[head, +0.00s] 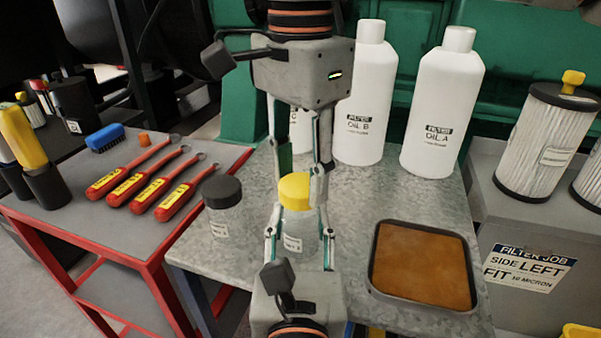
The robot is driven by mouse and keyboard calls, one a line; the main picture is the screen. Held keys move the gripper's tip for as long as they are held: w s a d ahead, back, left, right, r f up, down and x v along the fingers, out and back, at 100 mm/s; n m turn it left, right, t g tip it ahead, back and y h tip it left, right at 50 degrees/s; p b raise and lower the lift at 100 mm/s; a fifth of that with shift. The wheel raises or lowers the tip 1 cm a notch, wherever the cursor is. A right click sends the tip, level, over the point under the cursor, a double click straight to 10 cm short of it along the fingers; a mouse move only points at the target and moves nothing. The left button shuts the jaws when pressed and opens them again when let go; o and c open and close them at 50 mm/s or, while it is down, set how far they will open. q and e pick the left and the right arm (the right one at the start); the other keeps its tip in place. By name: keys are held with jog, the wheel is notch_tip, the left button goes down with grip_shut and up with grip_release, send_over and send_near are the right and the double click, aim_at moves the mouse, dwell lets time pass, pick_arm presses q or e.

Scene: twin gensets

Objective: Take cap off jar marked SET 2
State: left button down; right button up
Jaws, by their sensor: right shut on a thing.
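A clear jar (293,233) with a yellow cap (294,191) stands upright on the grey metal table. Its small label is too partly hidden to read. My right gripper (300,190) reaches down from the top and is shut on the yellow cap. My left gripper (299,232) comes in from the bottom, its fingers on either side of the jar body; whether both press on it I cannot tell. A second clear jar (222,222) with a dark grey cap (221,191) stands to the left; its label is too small to read.
White bottles marked OIL B (364,105) and OIL A (441,110) stand behind. A tray (373,283) with a brown surface lies to the right. Red-handled tools (150,181) and a blue brush (105,138) lie on the left bench. A filter (546,145) stands far right.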

aim_at(300, 183)
jog(key=shift+r, duration=0.1)
jog(key=shift+r, duration=1.95)
pick_arm(q)
jog(key=c, duration=1.3)
grip_release()
jog(key=shift+o, duration=0.2)
jog(key=shift+s, duration=0.15)
